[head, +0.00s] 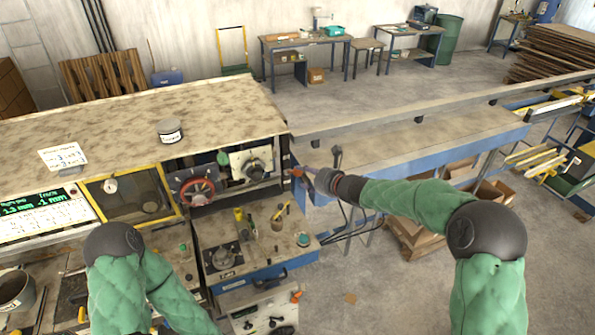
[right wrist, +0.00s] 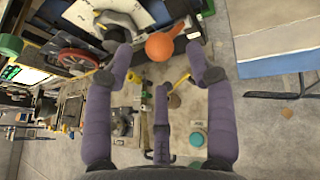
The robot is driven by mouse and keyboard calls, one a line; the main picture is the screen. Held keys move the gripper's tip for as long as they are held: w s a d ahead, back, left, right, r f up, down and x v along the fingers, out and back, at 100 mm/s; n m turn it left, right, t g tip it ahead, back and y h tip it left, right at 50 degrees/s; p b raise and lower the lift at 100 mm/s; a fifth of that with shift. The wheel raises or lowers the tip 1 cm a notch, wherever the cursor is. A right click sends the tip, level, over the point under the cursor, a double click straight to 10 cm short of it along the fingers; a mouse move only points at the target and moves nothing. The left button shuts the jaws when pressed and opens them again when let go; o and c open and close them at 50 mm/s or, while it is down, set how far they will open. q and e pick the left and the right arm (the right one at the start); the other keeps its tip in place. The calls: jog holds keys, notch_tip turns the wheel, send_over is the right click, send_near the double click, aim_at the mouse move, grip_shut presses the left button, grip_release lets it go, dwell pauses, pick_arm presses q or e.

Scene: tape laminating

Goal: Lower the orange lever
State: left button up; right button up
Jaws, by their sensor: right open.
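The orange lever (head: 297,172) shows in the head view as a small orange piece at the right end of the machine, just left of my right gripper (head: 308,176). The fingers are spread wide, with a gap on both sides of the knob in that view. Most of the lever's shaft is hidden or too small to tell. My left arm enters the head view at lower left, but its gripper is not seen.
A red handwheel (head: 197,192) and a white dial panel (head: 252,162) are left of the lever. Below is a tool shelf (head: 213,235) with screwdrivers and small pots. A blue-edged conveyor table (head: 430,145) extends right.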

aim_at(301, 173)
jog(key=shift+p+x, duration=0.65)
jog(key=shift+x, duration=2.3)
jog(key=shift+c, duration=0.3)
jog(key=shift+f, duration=0.1)
grip_shut()
